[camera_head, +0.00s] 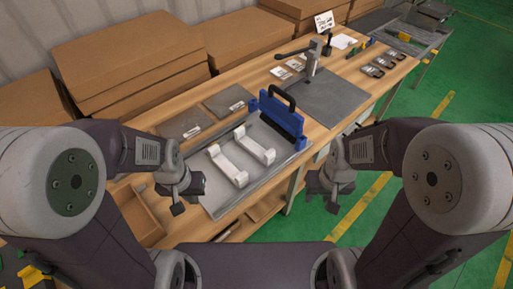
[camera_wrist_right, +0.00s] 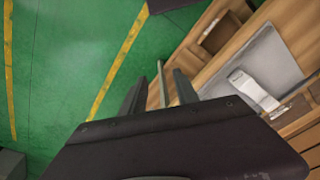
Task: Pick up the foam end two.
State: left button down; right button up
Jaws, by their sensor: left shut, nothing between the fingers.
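Two white foam end pieces, each with a raised block at both ends, lie side by side on a grey tray (camera_head: 208,204). One is the left foam end (camera_head: 228,166), the other the right foam end (camera_head: 255,146); I cannot tell which is number two. One white foam end (camera_wrist_right: 252,88) shows in the right wrist view. My left gripper (camera_head: 181,207) is shut and empty, just left of the tray's near part. My right gripper (camera_head: 324,203) is open and empty, past the table's right edge, over the floor; its fingers (camera_wrist_right: 158,92) show apart in the wrist view.
A blue tool with a black handle (camera_head: 281,115) stands at the tray's far side. Beyond it is a lever press on a dark plate (camera_head: 345,97). Grey flat pads (camera_head: 185,123) and large cardboard boxes (camera_head: 130,60) line the left. A wooden bin (camera_head: 137,217) is at the near left.

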aim_at(267, 158)
jog(key=l+z, duration=0.1)
jog(key=l, duration=0.3)
jog(key=i+l+z, duration=0.1)
jog(key=l, duration=0.35)
jog(key=i+l+z, duration=0.1)
jog(key=l, duration=0.3)
jog(key=i, duration=0.05)
